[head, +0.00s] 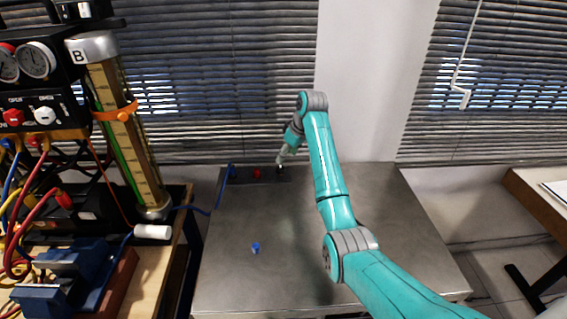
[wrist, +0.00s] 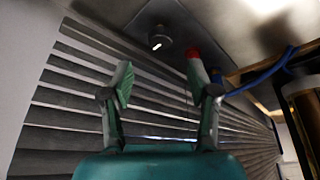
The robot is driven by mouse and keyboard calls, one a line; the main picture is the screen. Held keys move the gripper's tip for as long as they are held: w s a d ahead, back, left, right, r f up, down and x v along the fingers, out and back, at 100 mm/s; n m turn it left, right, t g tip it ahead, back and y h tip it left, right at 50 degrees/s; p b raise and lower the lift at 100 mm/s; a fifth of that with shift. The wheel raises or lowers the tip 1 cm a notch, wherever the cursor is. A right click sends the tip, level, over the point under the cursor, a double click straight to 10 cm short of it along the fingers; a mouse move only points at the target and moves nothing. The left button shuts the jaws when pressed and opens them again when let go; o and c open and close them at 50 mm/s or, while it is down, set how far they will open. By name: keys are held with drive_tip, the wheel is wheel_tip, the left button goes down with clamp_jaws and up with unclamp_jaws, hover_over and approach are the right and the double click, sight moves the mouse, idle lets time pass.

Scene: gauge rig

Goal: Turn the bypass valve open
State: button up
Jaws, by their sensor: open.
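A dark round knob with a white mark (wrist: 161,38) shows in the wrist view, on the metal surface ahead of and between my fingertips, apart from them. A red knob (wrist: 193,53) is beside it, partly behind one finger. In the head view the red knob (head: 257,173) is on a dark strip at the table's back edge, with a blue fitting (head: 232,171) to its left. Which one is the bypass valve cannot be told from any label. My gripper (wrist: 160,84) is open and empty; in the head view (head: 281,162) it is at the strip's right end.
A blue hose (head: 195,209) runs left to a gauge rig with a tall column (head: 125,130). Window blinds (head: 230,80) are close behind the table's back edge.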

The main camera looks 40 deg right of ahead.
drive_tip(key=shift+v, duration=2.2)
drive_tip(key=shift+a+f, duration=0.1)
drive_tip(key=shift+f, duration=0.05)
